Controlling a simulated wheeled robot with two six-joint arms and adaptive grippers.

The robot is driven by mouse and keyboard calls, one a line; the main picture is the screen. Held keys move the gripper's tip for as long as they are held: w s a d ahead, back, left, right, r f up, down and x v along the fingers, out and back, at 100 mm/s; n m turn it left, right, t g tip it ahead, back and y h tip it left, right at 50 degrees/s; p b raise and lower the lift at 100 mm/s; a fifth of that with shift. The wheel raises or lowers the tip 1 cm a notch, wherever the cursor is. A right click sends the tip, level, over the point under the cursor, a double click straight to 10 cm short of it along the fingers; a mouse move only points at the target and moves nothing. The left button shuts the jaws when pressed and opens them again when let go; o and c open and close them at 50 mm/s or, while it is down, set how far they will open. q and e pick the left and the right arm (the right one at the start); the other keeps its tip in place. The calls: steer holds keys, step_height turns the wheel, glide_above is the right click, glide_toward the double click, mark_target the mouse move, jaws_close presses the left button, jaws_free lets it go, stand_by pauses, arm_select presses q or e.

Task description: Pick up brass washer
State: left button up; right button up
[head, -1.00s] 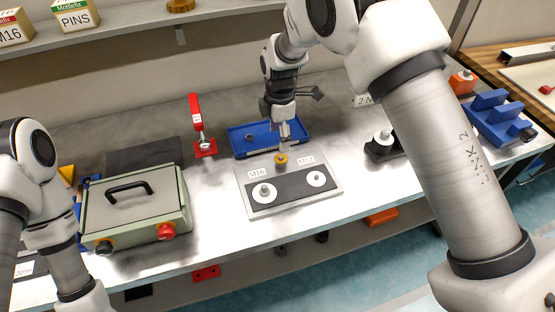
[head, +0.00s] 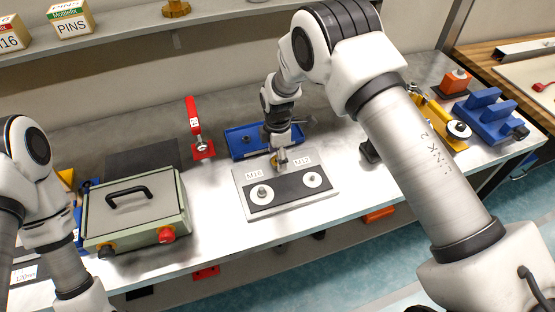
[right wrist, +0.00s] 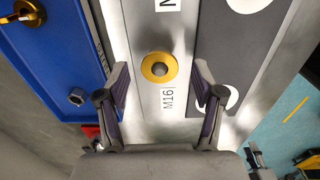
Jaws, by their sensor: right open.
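The brass washer (right wrist: 159,67) is a yellow ring with a grey centre. It lies on the bare metal strip of the grey plate (right wrist: 142,20), near the M16 label. My right gripper (right wrist: 162,88) is open, with one finger on each side of the washer's line and the washer just beyond the tips in the right wrist view. In the head view the right gripper (head: 280,163) is low over the plate's back edge and mostly hides the washer. I cannot tell whether the fingers touch the plate. My left gripper is out of view.
A blue tray (head: 240,150) holding a nut (right wrist: 77,97) lies directly behind the plate. A red toggle clamp (head: 196,125) stands behind left, and a lidded case (head: 135,210) is further left. Yellow and blue fixtures (head: 490,115) stand at the right.

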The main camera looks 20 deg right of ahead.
steer(key=shift+f, duration=0.2)
steer(key=c, duration=1)
steer(key=shift+c, duration=0.2)
steer(key=shift+r, duration=0.15)
